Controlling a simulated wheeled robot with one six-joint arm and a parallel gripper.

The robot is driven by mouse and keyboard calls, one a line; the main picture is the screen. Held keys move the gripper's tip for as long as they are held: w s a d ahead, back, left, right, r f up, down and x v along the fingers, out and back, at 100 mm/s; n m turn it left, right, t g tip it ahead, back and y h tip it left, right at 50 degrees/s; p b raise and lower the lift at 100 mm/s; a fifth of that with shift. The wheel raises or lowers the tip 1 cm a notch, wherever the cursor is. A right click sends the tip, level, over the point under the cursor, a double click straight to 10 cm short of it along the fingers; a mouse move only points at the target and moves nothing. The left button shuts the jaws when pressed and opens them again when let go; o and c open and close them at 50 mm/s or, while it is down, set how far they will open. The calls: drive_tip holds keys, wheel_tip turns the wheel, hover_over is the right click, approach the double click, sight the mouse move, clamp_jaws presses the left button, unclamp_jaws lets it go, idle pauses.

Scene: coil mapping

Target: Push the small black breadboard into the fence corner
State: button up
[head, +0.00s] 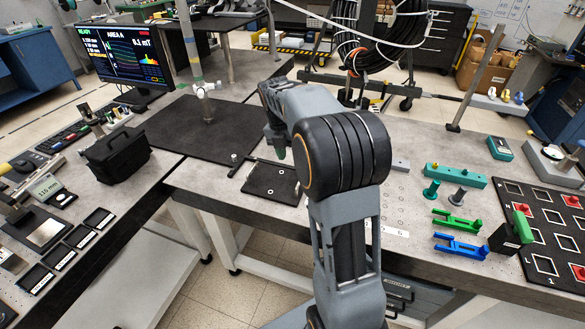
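The small black breadboard (272,184) lies flat on the grey table, left of my arm's big joint. A few pale round marks show on it, and its right side is partly hidden by my arm. A thin dark bar (245,169), which looks like part of the fence, runs along its left side. Another thin bar seems to run along its far edge; I cannot make out the corner or any gap clearly. My gripper (275,148) points down above the far edge of the breadboard. Its fingers are too small and shadowed to tell open from shut, and contact cannot be told.
A large black mat (203,128) lies to the left, with a post on it. A black bag (116,154) stands farther left. To the right are a teal block (456,176), green and blue brackets (460,246) and a black marked board (548,235). The table's front edge is close.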

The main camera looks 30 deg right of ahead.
sight(297, 186)
drive_tip(key=f, duration=0.4)
drive_tip(key=s+d+f, duration=0.1)
drive_tip(key=f, duration=0.3)
drive_tip(key=f+b, duration=0.1)
drive_tip(key=f, duration=0.4)
drive_tip(key=shift+s+d, duration=0.4)
clamp_jaws()
drive_tip(key=shift+s, duration=0.1)
idle(0.7)
drive_tip(key=shift+a, duration=0.15)
drive_tip(key=shift+w+a+p, duration=0.6)
drive_tip(key=shift+w+a, duration=0.35)
drive_tip(key=shift+w, duration=0.25)
drive_tip(key=shift+w+a+p, duration=0.6)
drive_tip(key=shift+w+a, duration=0.35)
drive_tip(key=shift+w, duration=0.2)
drive_tip(key=shift+w+a+r+p, duration=0.2)
drive_tip(key=shift+w+p, duration=0.15)
drive_tip(key=shift+p, duration=0.25)
